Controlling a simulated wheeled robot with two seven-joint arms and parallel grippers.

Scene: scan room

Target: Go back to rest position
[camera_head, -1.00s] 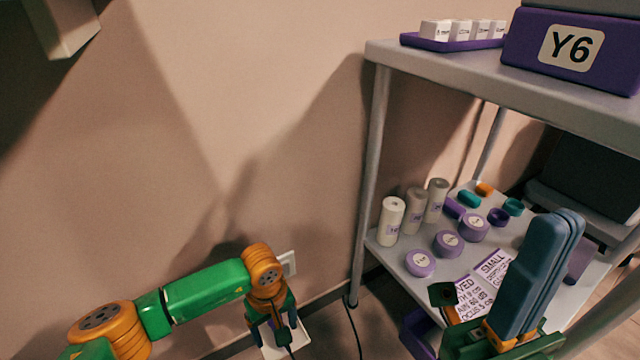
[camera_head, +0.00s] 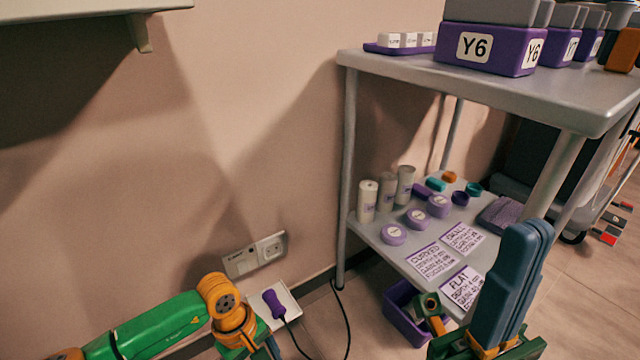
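My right gripper (camera_head: 510,280) shows at the lower right, in front of the rack's lower shelf. Its blue fingers point up, lie close together and hold nothing that I can see. My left arm is green and orange and comes in from the lower left. My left gripper (camera_head: 255,350) is at the bottom edge, mostly cut off, so its fingers cannot be made out. It is just left of a white box (camera_head: 289,303) on which a purple handpiece (camera_head: 273,303) with a dark cable rests.
A grey rack (camera_head: 600,110) stands on the right. Purple boxes marked Y6 (camera_head: 490,48) are on its top; white bottles (camera_head: 367,201), purple discs and labels are on its lower shelf. A purple bin (camera_head: 405,310) is below. A wall socket (camera_head: 254,254) is behind my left arm.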

